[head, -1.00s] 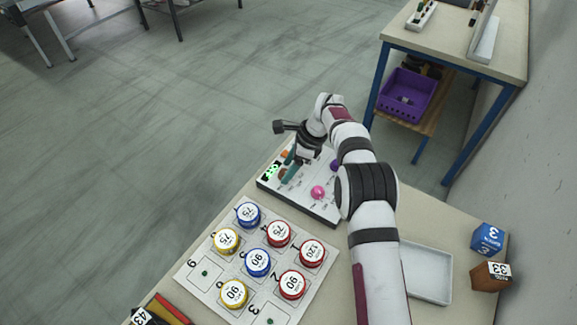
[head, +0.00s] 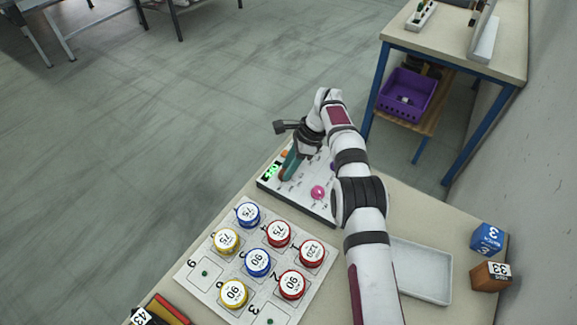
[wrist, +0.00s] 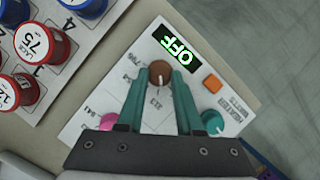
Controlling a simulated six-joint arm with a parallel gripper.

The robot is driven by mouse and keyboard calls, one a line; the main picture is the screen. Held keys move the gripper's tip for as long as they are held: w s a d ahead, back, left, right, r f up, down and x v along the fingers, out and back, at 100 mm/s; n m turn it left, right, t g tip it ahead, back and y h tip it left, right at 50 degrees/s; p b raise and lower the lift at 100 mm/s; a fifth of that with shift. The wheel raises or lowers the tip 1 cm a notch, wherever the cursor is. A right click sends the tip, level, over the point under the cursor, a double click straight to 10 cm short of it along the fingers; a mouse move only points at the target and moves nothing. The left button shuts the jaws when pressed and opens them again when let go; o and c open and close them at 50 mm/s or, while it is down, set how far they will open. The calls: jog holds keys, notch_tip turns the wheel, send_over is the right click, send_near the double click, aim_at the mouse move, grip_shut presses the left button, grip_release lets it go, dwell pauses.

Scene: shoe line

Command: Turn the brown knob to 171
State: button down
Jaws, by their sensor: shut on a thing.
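The brown knob (wrist: 160,72) sits on the white control panel (wrist: 95,75), with a white pointer line towards the lower side of the wrist view. My gripper (wrist: 160,80) has its two teal fingers on either side of the knob, shut on it. Small printed numbers ring the knob, partly hidden by the fingers. In the head view my gripper (head: 288,172) reaches down onto the panel near the display (head: 270,172), and the knob is mostly hidden.
An orange button (wrist: 212,84), a teal knob (wrist: 213,121) and a pink knob (wrist: 108,121) are close to the fingers on the panel. A grey tray (head: 424,296) and two blocks are at right.

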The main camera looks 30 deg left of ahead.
jog(key=shift+n, duration=0.4)
jog(key=c, duration=0.6)
grip_release()
jog(key=shift+o, duration=0.2)
notch_tip(320, 180, up, 4)
jog(key=shift+r, duration=0.1)
jog(key=w+d+r, duration=0.2)
jog(key=d+r, duration=0.5)
jog(key=d, duration=0.4)
jog(key=shift+w+d, duration=0.2)
jog(key=shift+w, duration=0.05)
